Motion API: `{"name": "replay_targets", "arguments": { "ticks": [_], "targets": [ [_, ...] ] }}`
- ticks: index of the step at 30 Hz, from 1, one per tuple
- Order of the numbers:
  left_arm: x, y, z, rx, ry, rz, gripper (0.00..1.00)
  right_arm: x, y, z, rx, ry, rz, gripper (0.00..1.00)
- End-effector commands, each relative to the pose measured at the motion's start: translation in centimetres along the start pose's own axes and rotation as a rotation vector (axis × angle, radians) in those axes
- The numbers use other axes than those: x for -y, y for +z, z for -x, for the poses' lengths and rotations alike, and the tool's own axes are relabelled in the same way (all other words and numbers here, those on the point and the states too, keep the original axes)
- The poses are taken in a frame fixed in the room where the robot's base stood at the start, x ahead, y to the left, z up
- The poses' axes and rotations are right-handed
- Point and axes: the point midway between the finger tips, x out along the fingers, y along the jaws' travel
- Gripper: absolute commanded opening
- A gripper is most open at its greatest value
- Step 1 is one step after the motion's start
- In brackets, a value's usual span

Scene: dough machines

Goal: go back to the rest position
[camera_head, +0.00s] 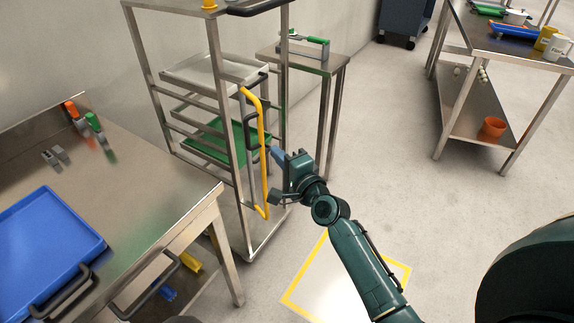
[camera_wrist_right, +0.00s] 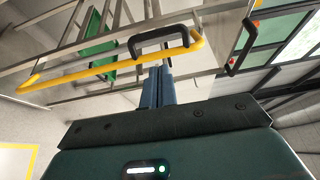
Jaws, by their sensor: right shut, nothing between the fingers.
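My right gripper (camera_head: 276,153) is at the end of the green arm, beside the yellow handle (camera_head: 262,150) of a metal tray rack. In the right wrist view its blue fingers (camera_wrist_right: 158,86) are together with nothing between them. They point toward the rack, close to the yellow handle (camera_wrist_right: 90,70) and a black tray handle (camera_wrist_right: 158,40). I cannot tell whether they touch either handle. My left gripper is not in view.
The rack (camera_head: 232,110) holds a grey tray (camera_head: 215,70) and a green tray (camera_head: 205,150). A steel table (camera_head: 140,190) with a blue tray (camera_head: 45,245) stands at left. A small table (camera_head: 305,62) is behind the rack. Open floor (camera_head: 400,160) lies at right.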

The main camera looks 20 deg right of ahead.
Motion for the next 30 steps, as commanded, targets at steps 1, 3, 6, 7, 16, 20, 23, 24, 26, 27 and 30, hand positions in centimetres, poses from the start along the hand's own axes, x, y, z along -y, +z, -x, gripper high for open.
{"name": "replay_targets", "arguments": {
  "ticks": [1,3,6,7,16,20,23,24,26,27,30],
  "targets": [
    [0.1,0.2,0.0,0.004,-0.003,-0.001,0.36,-0.1,0.3,1.1,0.0,0.002,-0.001,0.0],
    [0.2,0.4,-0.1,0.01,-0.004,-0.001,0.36,-0.1,0.6,2.1,0.0,0.003,0.001,0.0],
    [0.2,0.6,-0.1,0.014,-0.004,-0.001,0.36,-0.1,0.9,3.2,0.0,0.002,0.001,0.0],
    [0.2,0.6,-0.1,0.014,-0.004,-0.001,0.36,-0.1,1.0,3.4,0.0,0.002,0.001,0.0],
    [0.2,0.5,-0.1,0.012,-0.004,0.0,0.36,-0.1,1.2,3.9,0.0,0.001,0.001,0.0],
    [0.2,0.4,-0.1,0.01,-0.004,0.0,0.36,-0.1,1.2,3.9,0.0,0.001,0.002,0.0],
    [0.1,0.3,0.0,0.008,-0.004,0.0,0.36,-1.0,1.5,4.6,0.007,0.026,0.059,0.0],
    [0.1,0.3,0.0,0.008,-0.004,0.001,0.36,-2.0,1.9,5.4,0.015,0.052,0.119,0.0],
    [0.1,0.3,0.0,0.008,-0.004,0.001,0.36,-4.0,2.8,7.2,0.041,0.107,0.255,0.0],
    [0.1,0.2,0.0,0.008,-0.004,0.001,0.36,-5.6,3.5,8.8,0.066,0.152,0.371,0.0],
    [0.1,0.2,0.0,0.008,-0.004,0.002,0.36,-9.6,5.4,13.6,0.162,0.264,0.707,0.0]
  ]
}}
